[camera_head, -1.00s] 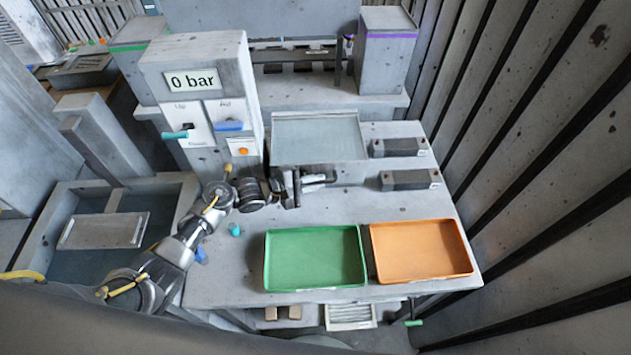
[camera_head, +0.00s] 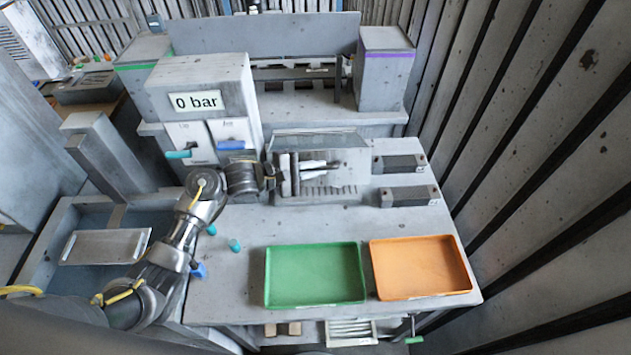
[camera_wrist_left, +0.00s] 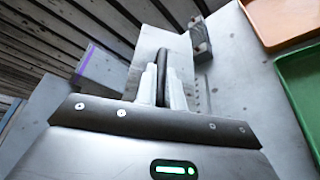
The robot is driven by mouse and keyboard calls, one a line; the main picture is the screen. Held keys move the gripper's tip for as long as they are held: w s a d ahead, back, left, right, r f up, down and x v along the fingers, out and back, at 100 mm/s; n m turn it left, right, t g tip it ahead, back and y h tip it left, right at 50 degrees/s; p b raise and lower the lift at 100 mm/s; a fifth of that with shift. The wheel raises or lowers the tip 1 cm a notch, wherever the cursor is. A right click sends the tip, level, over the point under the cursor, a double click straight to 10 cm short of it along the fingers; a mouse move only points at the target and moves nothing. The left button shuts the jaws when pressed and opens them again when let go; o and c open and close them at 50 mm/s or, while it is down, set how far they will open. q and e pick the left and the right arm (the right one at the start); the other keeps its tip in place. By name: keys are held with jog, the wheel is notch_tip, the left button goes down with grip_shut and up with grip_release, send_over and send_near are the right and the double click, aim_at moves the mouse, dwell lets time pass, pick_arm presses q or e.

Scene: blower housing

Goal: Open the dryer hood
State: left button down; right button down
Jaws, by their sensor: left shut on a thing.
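The grey dryer hood (camera_head: 352,165) is at the back middle of the table, right of the "0 bar" cabinet. Its broad face now shows tilted up toward the head camera, with a row of slots along the lower edge. My left gripper (camera_head: 322,169) is in front of that face. In the left wrist view its two pale fingers (camera_wrist_left: 162,88) are shut around a dark bar handle (camera_wrist_left: 161,65), with the pale hood surface (camera_wrist_left: 148,42) behind. The handle is mostly hidden by the gripper in the head view. My right gripper is not in view.
The "0 bar" cabinet (camera_head: 203,105) stands close left of my gripper, with teal and blue levers. Two grey blocks (camera_head: 408,196) sit to the right. A green tray (camera_head: 314,300) and an orange tray (camera_head: 420,291) lie in front. The table between hood and trays is clear.

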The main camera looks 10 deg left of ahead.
pick_arm(q)
jog(key=shift+w+a+r, duration=0.1)
jog(key=shift+w+r, duration=0.2)
jog(key=shift+r, duration=0.4)
jog(key=shift+w+a+r, duration=0.1)
jog(key=shift+w+r, duration=0.2)
jog(key=shift+r, duration=0.35)
jog(key=c, duration=1.5)
grip_release()
jog(key=shift+f, duration=0.1)
jog(key=b+v, duration=0.2)
jog(key=v, duration=0.8)
jog(key=shift+s+a, duration=0.2)
jog(key=shift+a, duration=0.05)
jog(key=shift+d, duration=0.1)
